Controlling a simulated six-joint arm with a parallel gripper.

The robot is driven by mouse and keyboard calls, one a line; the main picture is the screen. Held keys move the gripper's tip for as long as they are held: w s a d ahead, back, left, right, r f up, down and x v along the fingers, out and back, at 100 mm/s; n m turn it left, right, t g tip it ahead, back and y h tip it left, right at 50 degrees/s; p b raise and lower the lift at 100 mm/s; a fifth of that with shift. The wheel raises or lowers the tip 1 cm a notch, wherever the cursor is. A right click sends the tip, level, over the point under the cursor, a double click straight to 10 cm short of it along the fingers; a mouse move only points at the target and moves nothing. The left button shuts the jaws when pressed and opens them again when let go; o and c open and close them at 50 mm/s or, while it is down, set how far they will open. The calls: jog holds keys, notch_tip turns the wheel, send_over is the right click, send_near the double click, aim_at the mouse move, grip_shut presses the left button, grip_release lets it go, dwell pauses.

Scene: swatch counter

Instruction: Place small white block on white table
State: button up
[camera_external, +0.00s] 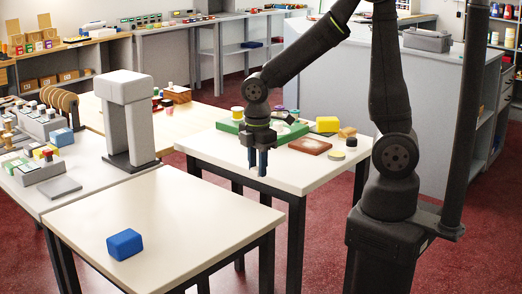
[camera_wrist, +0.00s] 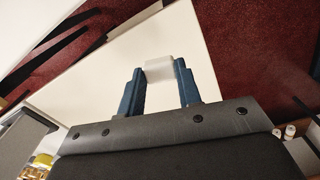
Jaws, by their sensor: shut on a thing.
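The small white block (camera_wrist: 159,69) is pinched between the two blue fingertips of my gripper (camera_wrist: 160,78) in the wrist view. In the external view my gripper (camera_external: 258,170) points down, raised in the air near the gap between the two white-topped tables; the block cannot be made out there. The white table (camera_external: 185,215) in front has a blue block (camera_external: 125,244) near its front left corner, and the rest of its top is bare. In the wrist view a bare white tabletop (camera_wrist: 95,95) lies below the held block; which table it is cannot be told.
A second white-topped table (camera_external: 280,177) behind bears a green tray (camera_external: 229,126), a brown plate (camera_external: 310,146) and a yellow block (camera_external: 327,124).

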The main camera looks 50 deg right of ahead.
jog(key=w+d+r+m, duration=0.1)
jog(key=w+d+m, duration=0.4)
jog(key=d, duration=1)
jog(key=s+d+r+m, duration=0.1)
jog(key=s+d+m, duration=0.1)
jog(key=d, duration=0.8)
jog(key=s+d+r+m, duration=0.1)
jog(key=s+d+m, duration=0.1)
jog(key=d, duration=0.9)
jog(key=s+d+r+m, duration=0.1)
jog(key=s+d+m, duration=0.2)
jog(key=d, duration=0.7)
jog(key=shift+s+d+r, duration=0.1)
jog(key=shift+s+d, duration=0.1)
jog(key=shift+s, duration=0.45)
jog(key=s+d+r+m, duration=0.1)
jog(key=s+d+m, duration=0.2)
jog(key=s+d, duration=0.8)
send_over(367, 142)
notch_tip(367, 142, down, 7)
jog(key=shift+s+r, duration=0.15)
jog(key=shift+f, duration=2.05)
jog(key=shift+f, duration=0.15)
